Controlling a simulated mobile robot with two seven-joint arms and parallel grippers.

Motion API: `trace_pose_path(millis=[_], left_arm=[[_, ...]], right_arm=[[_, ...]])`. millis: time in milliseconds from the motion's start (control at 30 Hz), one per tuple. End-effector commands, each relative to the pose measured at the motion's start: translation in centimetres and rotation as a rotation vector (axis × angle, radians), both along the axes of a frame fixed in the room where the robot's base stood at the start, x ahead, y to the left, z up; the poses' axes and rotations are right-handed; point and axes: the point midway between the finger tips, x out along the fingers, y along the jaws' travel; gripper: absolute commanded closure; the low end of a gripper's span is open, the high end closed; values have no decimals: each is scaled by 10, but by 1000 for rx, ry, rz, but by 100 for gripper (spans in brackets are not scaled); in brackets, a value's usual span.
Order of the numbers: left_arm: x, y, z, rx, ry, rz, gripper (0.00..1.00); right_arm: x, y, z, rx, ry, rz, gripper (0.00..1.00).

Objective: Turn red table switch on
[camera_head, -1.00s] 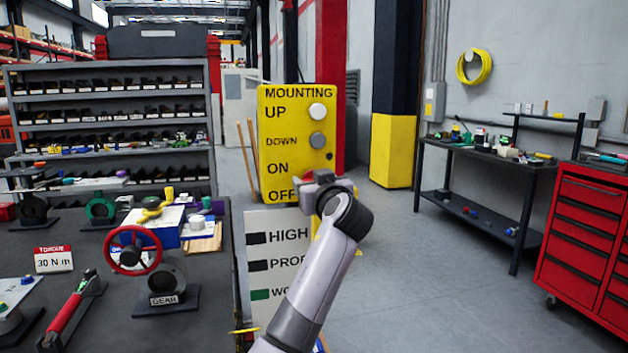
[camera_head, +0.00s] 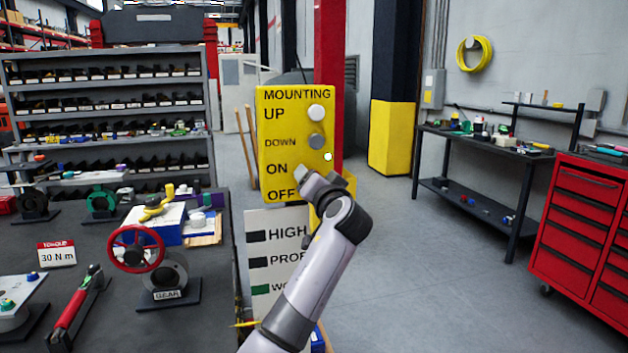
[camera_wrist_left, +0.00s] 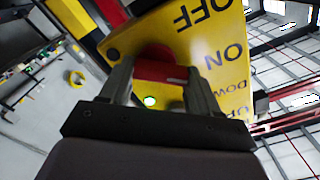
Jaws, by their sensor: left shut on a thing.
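The yellow control panel (camera_head: 296,103) stands past the workbench, with the labels MOUNTING, UP, DOWN, ON and OFF. My left gripper (camera_head: 302,174) is at its lower part, beside ON and OFF, and hides the switch in the head view. In the left wrist view, the red switch (camera_wrist_left: 160,68) sits between the fingers of my left gripper (camera_wrist_left: 160,80), which is shut on it. A small round light (camera_head: 328,156) on the panel is lit; it glows green in the left wrist view (camera_wrist_left: 151,101). My right gripper is not in view.
A dark workbench (camera_head: 100,290) at left carries a red handwheel (camera_head: 137,249) and several tools. A white board (camera_head: 275,222) stands below the panel. A red tool cabinet (camera_head: 580,225) and a black table (camera_head: 480,155) are at right. The floor between is clear.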

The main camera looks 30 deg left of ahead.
Motion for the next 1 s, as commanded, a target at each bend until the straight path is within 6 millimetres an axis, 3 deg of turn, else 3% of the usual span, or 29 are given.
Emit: trace_pose_path(millis=[633,667,700,1000], left_arm=[[0,1,2,34,33,0,69],[0,1,2,33,32,0,29],[0,0,2,33,32,0,16],[0,0,1,31,34,0,13]], right_arm=[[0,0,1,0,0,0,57],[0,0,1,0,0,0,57],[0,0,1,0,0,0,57],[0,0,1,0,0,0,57]])
